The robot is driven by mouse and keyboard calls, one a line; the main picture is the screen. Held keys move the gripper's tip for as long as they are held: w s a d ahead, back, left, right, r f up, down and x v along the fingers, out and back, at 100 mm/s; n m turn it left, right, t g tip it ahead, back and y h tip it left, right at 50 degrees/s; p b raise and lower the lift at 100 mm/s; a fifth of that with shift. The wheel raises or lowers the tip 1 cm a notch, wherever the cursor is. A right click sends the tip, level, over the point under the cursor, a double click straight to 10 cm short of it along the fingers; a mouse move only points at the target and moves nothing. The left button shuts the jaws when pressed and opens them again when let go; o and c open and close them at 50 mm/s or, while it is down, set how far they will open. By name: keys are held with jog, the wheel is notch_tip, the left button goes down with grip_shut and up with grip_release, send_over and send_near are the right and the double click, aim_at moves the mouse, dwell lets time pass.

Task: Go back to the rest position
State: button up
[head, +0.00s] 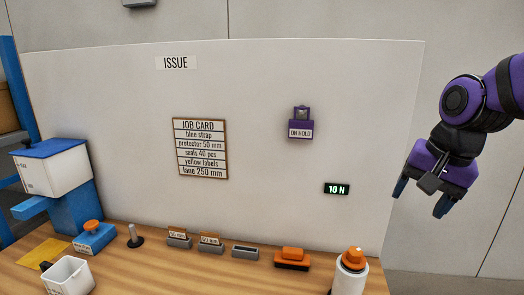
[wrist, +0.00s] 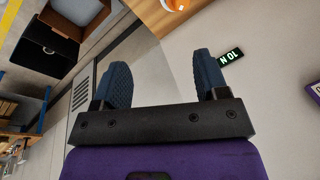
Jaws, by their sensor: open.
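My gripper (head: 422,198) hangs from my purple and black arm at the right of the head view, beyond the right edge of the white panel. Its two blue fingers are apart with nothing between them. In the wrist view the open fingers (wrist: 165,85) show bare, with the floor and the panel behind them. It touches nothing that I can see.
A white panel (head: 270,190) stands behind a wooden bench (head: 215,270). Space around my gripper looks clear.

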jog(key=s+d+r+n+t+h, duration=0.1)
jog(key=s+d+r+n+t, duration=0.1)
jog(key=s+r+n, duration=0.2)
jog(key=shift+s+r+n+t, duration=0.25)
jog(key=shift+s+n, duration=1.25)
jog(key=shift+s, duration=2.25)
